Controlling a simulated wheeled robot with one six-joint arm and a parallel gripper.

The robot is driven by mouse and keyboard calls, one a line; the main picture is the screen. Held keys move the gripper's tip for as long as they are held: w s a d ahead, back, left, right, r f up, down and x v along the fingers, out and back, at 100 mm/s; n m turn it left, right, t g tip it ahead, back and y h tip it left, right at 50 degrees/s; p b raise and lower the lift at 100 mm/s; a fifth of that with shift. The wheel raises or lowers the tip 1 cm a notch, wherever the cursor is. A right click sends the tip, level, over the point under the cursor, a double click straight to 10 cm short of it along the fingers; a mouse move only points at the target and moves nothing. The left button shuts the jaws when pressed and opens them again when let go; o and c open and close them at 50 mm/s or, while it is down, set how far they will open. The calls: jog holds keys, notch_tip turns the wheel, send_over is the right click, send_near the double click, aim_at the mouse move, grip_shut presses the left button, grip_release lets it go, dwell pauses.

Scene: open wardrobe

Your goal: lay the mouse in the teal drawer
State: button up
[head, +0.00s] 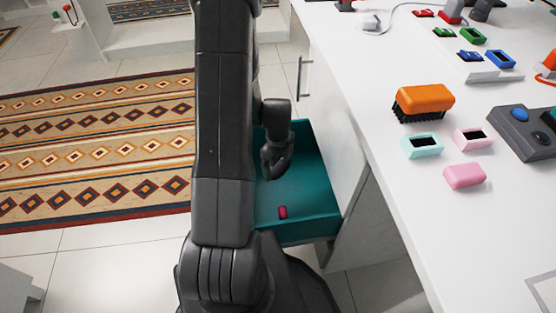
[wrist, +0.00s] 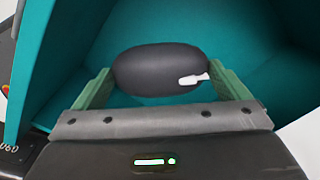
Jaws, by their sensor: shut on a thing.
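The mouse (wrist: 155,62) is a dark grey rounded body with a small white mark, seen in the wrist view. My gripper (wrist: 161,80) is shut on it, with one green finger at each end. The teal drawer (head: 312,185) is pulled open below the white counter in the head view, and its teal walls (wrist: 245,45) fill much of the wrist view behind the mouse. The gripper is over the drawer; its height above the floor of the drawer is hard to tell. In the head view my arm hides the drawer's left side, and the mouse cannot be made out.
A small red object (head: 283,212) lies in the drawer near its front. The white counter (head: 390,160) to the right holds an orange brush (head: 424,99), a mint frame (head: 422,146), a pink block (head: 464,176) and a grey button box (head: 522,130). A patterned rug (head: 100,150) lies left.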

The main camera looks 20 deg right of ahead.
jog(key=shift+f+b, duration=5.7)
jog(key=shift+f, duration=1.95)
jog(key=o, duration=0.6)
notch_tip(320, 180, up, 14)
jog(key=p, duration=0.5)
jog(key=shift+f, duration=0.1)
notch_tip(320, 180, down, 14)
jog(key=b, duration=0.4)
jog(key=shift+r+b, duration=0.2)
jog(key=shift+b, duration=0.15)
jog(key=shift+r+p, duration=0.55)
jog(key=shift+r, duration=0.15)
